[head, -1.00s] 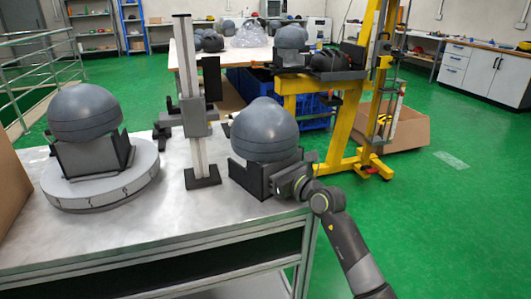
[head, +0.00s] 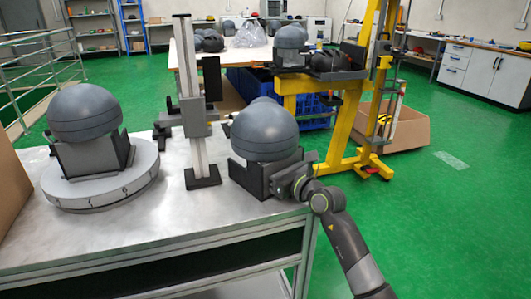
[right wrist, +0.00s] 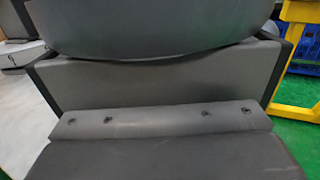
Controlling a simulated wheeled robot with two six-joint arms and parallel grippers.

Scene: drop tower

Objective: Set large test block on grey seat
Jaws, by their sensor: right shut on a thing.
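A large dark-grey domed test block (head: 264,131) stands at the right end of the metal table, its lower part a grey box (head: 250,174) with dark side plates. My right gripper (head: 287,181) is shut on this lower part at its right side. In the right wrist view the grey box face (right wrist: 160,82) fills the middle, with the dome above; the fingertips cannot be made out. A similar domed block (head: 86,114) sits on a round grey turntable (head: 100,192) at the left. I cannot tell which surface is the grey seat. My left gripper is not in view.
A grey upright post (head: 196,150) on a dark foot stands between the two blocks. Behind the table is a yellow frame (head: 345,110) carrying another domed piece (head: 290,40). A cardboard box (head: 12,190) borders the left. Bare table (head: 150,225) lies in front.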

